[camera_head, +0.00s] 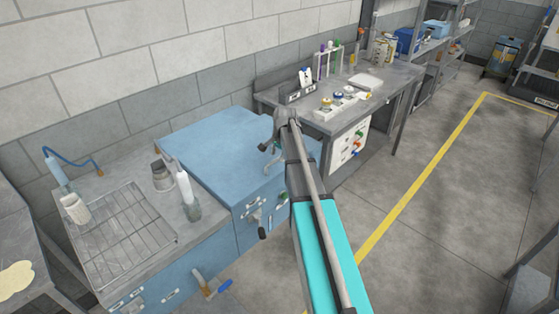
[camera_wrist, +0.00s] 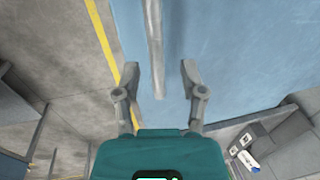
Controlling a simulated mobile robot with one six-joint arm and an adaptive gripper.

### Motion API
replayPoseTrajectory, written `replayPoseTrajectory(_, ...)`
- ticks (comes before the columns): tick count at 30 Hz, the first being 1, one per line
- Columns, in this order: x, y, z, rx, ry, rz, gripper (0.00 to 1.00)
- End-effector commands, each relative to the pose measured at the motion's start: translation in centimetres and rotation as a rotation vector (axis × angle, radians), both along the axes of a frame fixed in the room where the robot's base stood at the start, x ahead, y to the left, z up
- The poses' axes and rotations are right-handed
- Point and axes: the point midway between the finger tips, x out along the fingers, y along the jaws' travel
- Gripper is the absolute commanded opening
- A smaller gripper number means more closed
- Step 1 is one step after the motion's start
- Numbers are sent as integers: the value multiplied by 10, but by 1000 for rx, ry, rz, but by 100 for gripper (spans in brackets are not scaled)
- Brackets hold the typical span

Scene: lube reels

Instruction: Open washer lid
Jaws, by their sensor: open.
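The blue washer (camera_head: 247,200) stands in the middle of the bench row, with its flat lid (camera_head: 210,140) lying level and apparently shut. My gripper (camera_head: 270,140) is over the lid's right side in the head view. In the wrist view my gripper (camera_wrist: 173,72) is open, with the blue washer surface (camera_wrist: 230,70) below it. A grey bar (camera_wrist: 154,40) on the blue edge runs down to the fingers, close to the left fingertip. I cannot tell whether it touches. A thin light loop (camera_head: 271,160) shows below the gripper, partly hidden by it.
A steel bench with a wire rack (camera_head: 120,232) and bottles (camera_head: 187,192) adjoins the washer on the left. A workbench (camera_head: 385,95) with tubes and jars stands right. Grey floor (camera_head: 420,220) with a yellow line is free at the front right.

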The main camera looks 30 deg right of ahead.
Motion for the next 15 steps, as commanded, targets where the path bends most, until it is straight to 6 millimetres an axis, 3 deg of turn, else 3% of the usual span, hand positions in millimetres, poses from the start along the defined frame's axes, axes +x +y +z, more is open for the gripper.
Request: replayPoseTrajectory(15,2,1,-10,0,0,0,53)
